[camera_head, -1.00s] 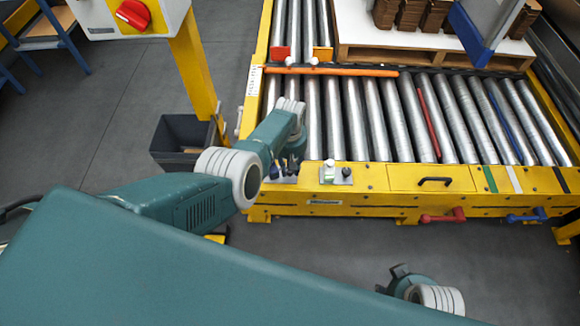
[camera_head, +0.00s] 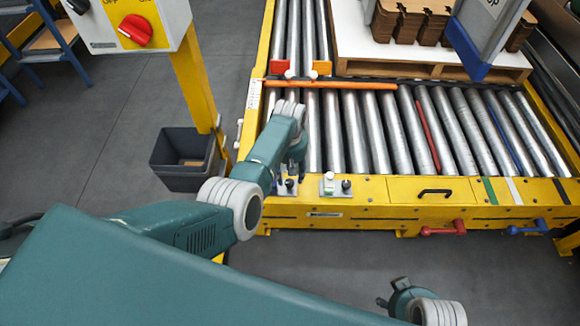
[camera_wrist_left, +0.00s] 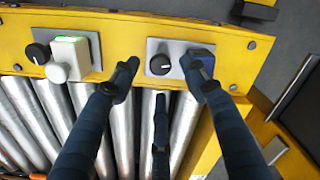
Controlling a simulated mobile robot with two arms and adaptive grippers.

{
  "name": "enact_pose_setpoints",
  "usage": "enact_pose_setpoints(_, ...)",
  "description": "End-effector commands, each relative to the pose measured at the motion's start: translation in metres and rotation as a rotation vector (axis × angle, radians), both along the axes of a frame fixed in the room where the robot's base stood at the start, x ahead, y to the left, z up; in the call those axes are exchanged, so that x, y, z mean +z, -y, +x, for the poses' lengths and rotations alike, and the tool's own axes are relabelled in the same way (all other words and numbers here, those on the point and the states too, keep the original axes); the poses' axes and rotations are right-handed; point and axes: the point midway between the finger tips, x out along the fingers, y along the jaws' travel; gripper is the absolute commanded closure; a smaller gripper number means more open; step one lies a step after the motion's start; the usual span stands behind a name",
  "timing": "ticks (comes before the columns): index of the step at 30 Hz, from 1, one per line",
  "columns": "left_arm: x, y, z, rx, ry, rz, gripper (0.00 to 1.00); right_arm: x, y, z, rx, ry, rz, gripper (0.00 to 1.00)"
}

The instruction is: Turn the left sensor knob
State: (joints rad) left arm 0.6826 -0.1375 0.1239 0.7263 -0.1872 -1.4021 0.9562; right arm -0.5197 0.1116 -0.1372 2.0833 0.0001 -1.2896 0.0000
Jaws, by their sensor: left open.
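The left sensor's small black knob (camera_wrist_left: 160,64) sits on a grey plate beside a blue sensor block (camera_wrist_left: 200,58), on the conveyor's yellow rail. In the head view this sensor plate (camera_head: 287,190) is partly hidden by my left gripper (camera_head: 291,178). In the left wrist view my left gripper (camera_wrist_left: 161,76) is open and empty, its two upper fingertips on either side of the knob and a third finger below it. The right-hand fingertip overlaps the blue block; contact cannot be told. My right gripper (camera_head: 392,294) is low in the head view, away from the rail.
A second sensor, white with a green light (camera_wrist_left: 70,55), and its black knob (camera_wrist_left: 38,53) stand beside it. Metal rollers (camera_head: 385,130) fill the conveyor. A yellow post (camera_head: 193,80) carries a box with a red switch (camera_head: 136,29). A dark bin (camera_head: 180,160) stands left.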

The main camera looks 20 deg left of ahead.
Motion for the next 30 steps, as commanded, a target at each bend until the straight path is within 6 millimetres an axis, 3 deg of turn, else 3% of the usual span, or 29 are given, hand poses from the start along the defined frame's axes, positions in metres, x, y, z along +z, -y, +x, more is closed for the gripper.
enact_pose_setpoints(6, 0.028, 0.001, 0.001, 0.0, 0.003, -0.001, 0.55, 0.0, 0.0, 0.0, 0.0, -0.001, 0.0, 0.6)
enact_pose_setpoints(12, 0.039, 0.001, 0.0, -0.001, -0.001, -0.001, 0.55, 0.0, 0.0, -0.001, 0.0, -0.001, 0.0, 0.6)
enact_pose_setpoints(30, 0.041, 0.001, 0.0, 0.0, -0.001, -0.002, 0.55, 0.0, 0.0, 0.0, 0.0, -0.001, 0.0, 0.6)
